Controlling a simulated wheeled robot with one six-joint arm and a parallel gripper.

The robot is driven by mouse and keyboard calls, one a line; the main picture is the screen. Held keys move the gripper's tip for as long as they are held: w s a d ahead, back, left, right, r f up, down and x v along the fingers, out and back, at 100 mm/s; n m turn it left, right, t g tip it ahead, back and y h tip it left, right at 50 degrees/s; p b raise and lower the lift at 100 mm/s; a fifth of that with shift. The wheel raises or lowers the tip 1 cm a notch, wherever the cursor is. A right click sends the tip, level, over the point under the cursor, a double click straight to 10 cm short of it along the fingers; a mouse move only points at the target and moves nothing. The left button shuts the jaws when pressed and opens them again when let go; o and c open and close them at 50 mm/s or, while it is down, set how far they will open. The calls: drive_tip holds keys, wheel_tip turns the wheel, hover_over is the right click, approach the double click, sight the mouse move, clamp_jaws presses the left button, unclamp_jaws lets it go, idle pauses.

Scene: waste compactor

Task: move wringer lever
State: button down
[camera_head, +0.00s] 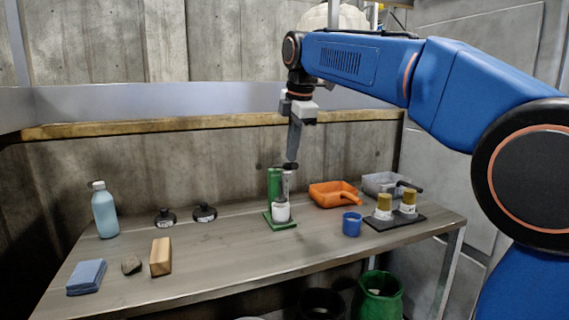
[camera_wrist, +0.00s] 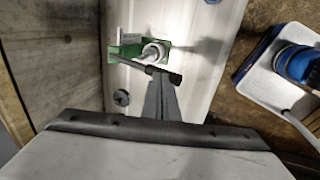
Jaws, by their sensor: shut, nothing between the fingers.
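The wringer (camera_head: 274,186) is a green upright stand on a green base, with a white cup at its front, on the table. In the wrist view its green frame (camera_wrist: 126,48) and pale cup show near the top. The wringer lever (camera_wrist: 140,65) is a dark bar crossing in front of the cup, with a thicker dark end at the right. My gripper (camera_head: 291,162) points down at the top of the wringer. Its fingers (camera_wrist: 161,84) are together and empty, close to the lever's thick end. I cannot tell whether they touch it.
An orange scoop (camera_head: 328,192), blue cup (camera_head: 352,224), grey tray (camera_head: 382,183) and dark board (camera_head: 402,219) with two capped pieces stand right of the wringer. Two black knobs (camera_head: 204,212), a bottle (camera_head: 105,212), wooden block (camera_head: 160,257), stone (camera_head: 131,265) and blue cloth (camera_head: 87,277) lie left.

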sight(294, 168)
wheel_tip(294, 168, down, 7)
idle(4.0)
drive_tip(key=shift+s+r, duration=0.1)
drive_tip(key=shift+r, duration=0.05)
drive_tip(key=shift+s+d+r, duration=0.15)
drive_tip(key=shift+s+r, duration=0.35)
drive_tip(key=shift+r, duration=0.35)
drive_tip(key=shift+v, duration=3.05)
drive_tip(key=s+d+f+m, duration=1)
drive_tip(key=s+d+f, duration=0.25)
drive_tip(key=s, duration=0.35)
drive_tip(key=s+d+f+m, duration=0.3)
drive_tip(key=s+f+m, duration=0.2)
drive_tip(key=s+f, duration=0.3)
drive_tip(key=s+d+f+m+t+h, duration=0.1)
drive_tip(key=s+d+f+m, duration=0.2)
drive_tip(key=s+f+m, duration=0.3)
drive_tip(key=s+f, duration=0.3)
drive_tip(key=f, duration=0.2)
drive_tip(key=shift+d+f+t, duration=0.15)
drive_tip(key=shift+d+t, duration=0.15)
drive_tip(key=shift+d, duration=0.1)
